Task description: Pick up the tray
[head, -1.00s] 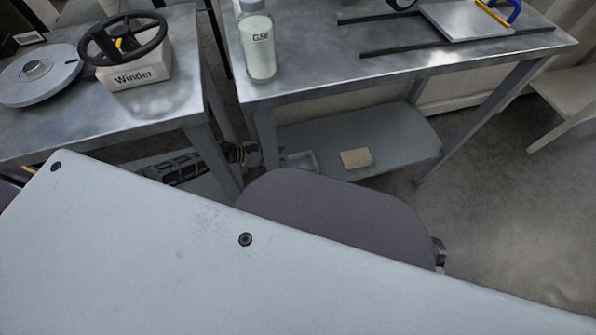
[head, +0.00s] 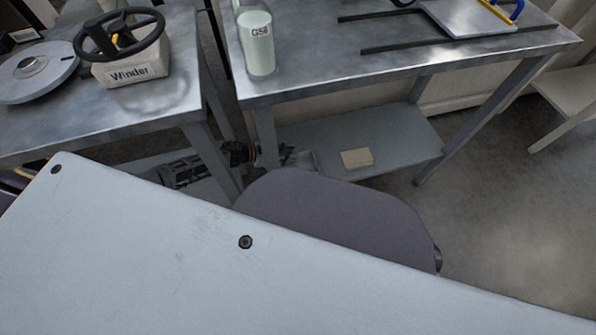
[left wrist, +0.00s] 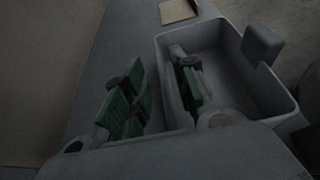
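The tray (left wrist: 215,38) is a grey, open box in the left wrist view. It stands on the lower shelf; in the head view only a small part of it (head: 305,161) shows beside the purple-grey panel. My left gripper (left wrist: 160,80) has green-padded fingers on either side of the tray's near-left wall, one outside and one inside. The fingers look apart, with a gap to the wall. In the head view this gripper (head: 286,154) is small and mostly hidden. My right gripper is not in view.
The shelf (head: 395,135) is under a metal table (head: 330,75) whose top and legs bound the space. A tan pad (head: 357,158) lies right of the tray. A bottle (head: 259,45) stands on the table; a box labelled Winder (head: 130,72) is on the left table.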

